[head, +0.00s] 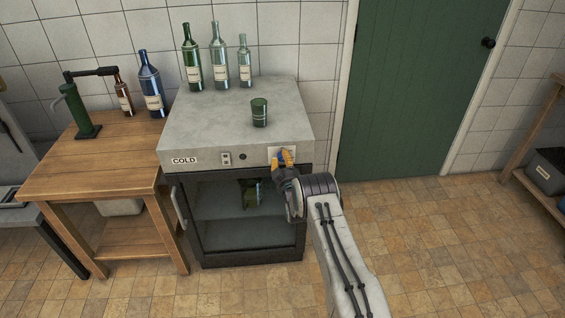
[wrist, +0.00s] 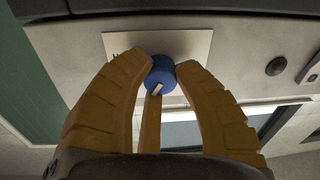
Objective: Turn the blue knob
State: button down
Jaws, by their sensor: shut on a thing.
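The blue knob (wrist: 161,74) sits on a pale square plate (wrist: 185,45) on the front panel of the grey cold cabinet (head: 230,125). A small white pointer mark shows on its face. My gripper (wrist: 162,72) has its orange fingers closed around the knob, touching its sides. In the head view my gripper (head: 283,158) is at the right end of the cabinet's front panel. There the fingers hide the knob, and only part of the plate shows.
Several bottles (head: 218,58) and a dark green cup (head: 259,112) stand on the cabinet top. A wooden table (head: 85,165) with a green corking tool (head: 80,110) is on the left. The green door (head: 410,80) is on the right, with clear tiled floor before it.

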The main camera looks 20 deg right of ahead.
jog(key=shift+d+r, duration=0.15)
jog(key=shift+r, duration=0.05)
jog(key=c, duration=1.1)
grip_release()
jog(key=shift+d+f, duration=0.1)
jog(key=shift+o, duration=1.1)
jog(key=shift+f, duration=0.1)
jog(key=shift+s+a, duration=0.1)
jog(key=shift+a, duration=0.1)
jog(key=s+a, duration=0.1)
jog(key=s, duration=1)
jog(key=shift+s+a+f, duration=0.2)
jog(key=shift+s, duration=0.1)
